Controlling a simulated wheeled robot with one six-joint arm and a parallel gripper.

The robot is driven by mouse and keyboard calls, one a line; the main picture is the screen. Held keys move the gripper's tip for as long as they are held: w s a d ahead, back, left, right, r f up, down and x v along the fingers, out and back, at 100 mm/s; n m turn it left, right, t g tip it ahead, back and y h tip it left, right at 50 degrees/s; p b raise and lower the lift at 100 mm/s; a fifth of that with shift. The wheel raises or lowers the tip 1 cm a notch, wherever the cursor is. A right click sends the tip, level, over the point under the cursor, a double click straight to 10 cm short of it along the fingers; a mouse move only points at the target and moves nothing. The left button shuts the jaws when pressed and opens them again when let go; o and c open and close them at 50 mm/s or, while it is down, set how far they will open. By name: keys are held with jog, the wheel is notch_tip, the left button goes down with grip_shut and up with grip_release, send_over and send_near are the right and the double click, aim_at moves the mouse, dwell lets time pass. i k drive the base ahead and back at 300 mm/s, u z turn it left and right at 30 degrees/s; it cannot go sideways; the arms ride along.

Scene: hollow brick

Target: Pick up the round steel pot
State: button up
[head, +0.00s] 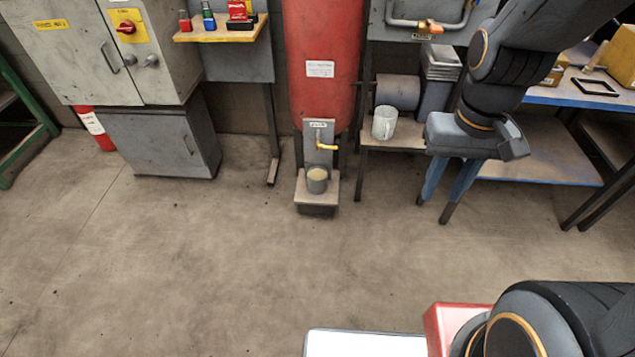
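The round steel pot (317,181) is a small grey vessel with a pale yellowish top. It stands upright on a small ledge under a yellow-handled tap, at the foot of a red tank. My gripper (433,208) hangs at the right of the picture, its two blue, dark-tipped fingers pointing down with a gap between them. It is open, with nothing seen between the fingers. It is to the right of the pot and clear of it.
The tap (326,142) is just above the pot, in front of the red tank (322,70). A whitish mug (383,124) stands on a small shelf between pot and arm. A grey cabinet (155,140) is at left, a blue-edged bench (570,98) at right. The middle floor is clear.

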aim_at(316, 175)
jog(key=u, duration=0.45)
jog(key=i, duration=0.95)
jog(key=z, duration=0.4)
